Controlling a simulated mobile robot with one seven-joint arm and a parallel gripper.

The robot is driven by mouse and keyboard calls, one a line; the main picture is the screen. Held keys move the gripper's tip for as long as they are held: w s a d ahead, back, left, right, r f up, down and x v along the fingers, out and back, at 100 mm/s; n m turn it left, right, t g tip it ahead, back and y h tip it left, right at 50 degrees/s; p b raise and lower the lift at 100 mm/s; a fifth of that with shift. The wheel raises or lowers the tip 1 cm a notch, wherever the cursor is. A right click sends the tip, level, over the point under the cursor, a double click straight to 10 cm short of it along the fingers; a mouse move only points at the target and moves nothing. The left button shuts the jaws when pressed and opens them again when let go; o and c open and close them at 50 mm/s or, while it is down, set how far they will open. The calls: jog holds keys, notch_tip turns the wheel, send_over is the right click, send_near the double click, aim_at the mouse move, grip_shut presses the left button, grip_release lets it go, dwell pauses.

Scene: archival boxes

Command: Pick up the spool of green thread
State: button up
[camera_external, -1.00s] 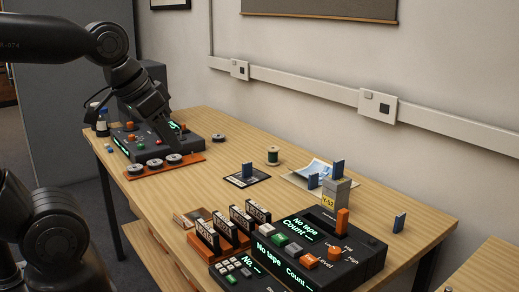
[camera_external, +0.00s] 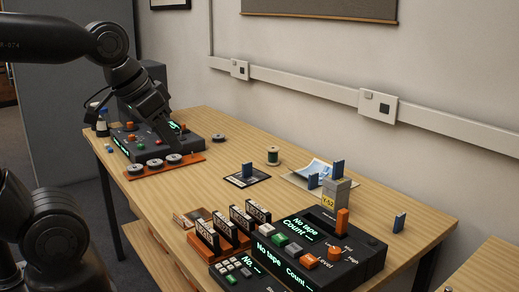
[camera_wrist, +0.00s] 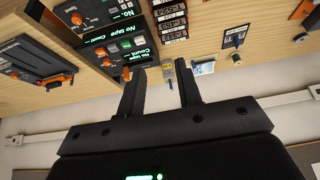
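The spool of green thread (camera_external: 273,156) stands upright on the wooden table toward the wall, right of the far device in the external view. Its green winding shows between lighter ends. My gripper (camera_external: 172,140) hangs over the far device at the left, well apart from the spool. In the wrist view my gripper (camera_wrist: 160,82) has its two dark fingers spread with nothing between them.
A dark card with a blue piece (camera_external: 247,177) lies near the spool. A grey block tagged Y-52 (camera_external: 336,194) and a black device (camera_external: 345,262) stand nearer. Reels (camera_external: 172,159) sit on an orange strip at the far device. The table's middle (camera_external: 205,185) is clear.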

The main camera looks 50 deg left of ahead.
jog(key=o, duration=0.6)
jog(key=shift+c, duration=0.2)
jog(key=shift+w, duration=0.1)
jog(key=w+n+h, duration=0.3)
jog(key=w+n, duration=0.4)
jog(key=w, duration=0.8)
jog(key=w+a+f+n+t+h, duration=0.15)
jog(key=w+a+n, duration=0.25)
jog(key=w, duration=0.4)
jog(key=w+a+f+n+h, duration=0.25)
jog(key=w+n, duration=0.25)
jog(key=w, duration=0.3)
jog(key=n+t+y, duration=0.4)
jog(key=n+t, duration=0.2)
jog(key=n, duration=1.1)
send_near(273, 156)
jog(key=shift+w+a, duration=0.5)
jog(key=shift+w, duration=0.45)
jog(key=shift+w+a+f, duration=0.15)
jog(key=shift+a+f, duration=0.05)
jog(key=shift+f, duration=0.05)
jog(key=x, duration=1)
jog(key=shift+w+d, duration=0.15)
jog(key=shift+w, duration=0.05)
